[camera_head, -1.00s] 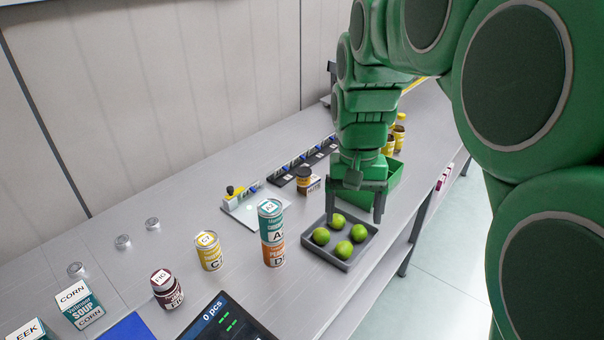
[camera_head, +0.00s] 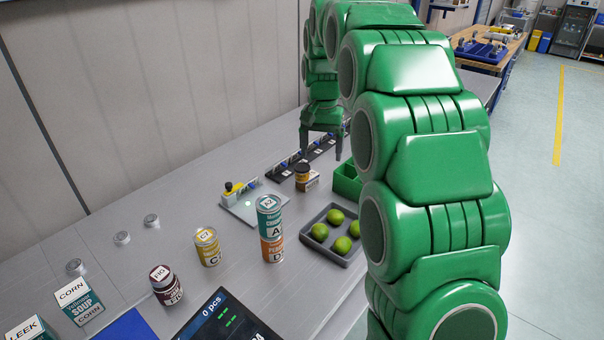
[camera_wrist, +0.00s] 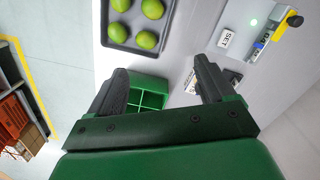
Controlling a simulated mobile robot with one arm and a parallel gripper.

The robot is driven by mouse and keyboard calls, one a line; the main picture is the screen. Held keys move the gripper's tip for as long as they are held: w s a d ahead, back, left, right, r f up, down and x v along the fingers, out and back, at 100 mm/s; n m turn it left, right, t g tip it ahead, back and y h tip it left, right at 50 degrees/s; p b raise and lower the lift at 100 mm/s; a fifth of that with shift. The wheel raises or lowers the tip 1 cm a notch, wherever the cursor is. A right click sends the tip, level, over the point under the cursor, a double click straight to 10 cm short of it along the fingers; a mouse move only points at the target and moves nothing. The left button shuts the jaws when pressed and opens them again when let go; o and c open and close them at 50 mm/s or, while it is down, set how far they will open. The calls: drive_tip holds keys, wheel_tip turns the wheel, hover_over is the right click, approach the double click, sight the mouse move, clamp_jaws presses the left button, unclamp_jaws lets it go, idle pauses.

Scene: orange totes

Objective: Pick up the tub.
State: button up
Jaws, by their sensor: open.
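The likely tub is a small container (camera_head: 303,171) with a dark lid, a yellowish body and a white-and-brown label. My gripper (camera_head: 321,152) is open and empty, above and behind the container in the head view. In the wrist view my open fingers (camera_wrist: 160,66) point down, with the green bin (camera_wrist: 150,84) below and between them.
A grey tray (camera_head: 322,246) with several limes stands nearer. Stacked cans (camera_head: 271,228), a yellow can (camera_head: 207,247) and a dark jar (camera_head: 165,286) stand at the front.

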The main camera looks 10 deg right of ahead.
drive_tip(key=w+a+f+m, duration=0.1)
drive_tip(key=w+f, duration=0.3)
drive_tip(key=w, duration=0.5)
drive_tip(key=m, duration=0.1)
hover_over(302, 166)
drive_tip(key=shift+t, duration=0.3)
wheel_tip(302, 166, down, 6)
drive_tip(key=shift+w+f, duration=0.1)
drive_tip(key=shift+w, duration=0.05)
drive_tip(key=shift+f, duration=1.3)
drive_tip(key=shift+s+f, duration=0.15)
drive_tip(key=shift+f, duration=1.2)
drive_tip(key=shift+s+f, duration=0.1)
drive_tip(key=shift+f, duration=1.2)
drive_tip(key=shift+r, duration=0.1)
drive_tip(key=c, duration=1.1)
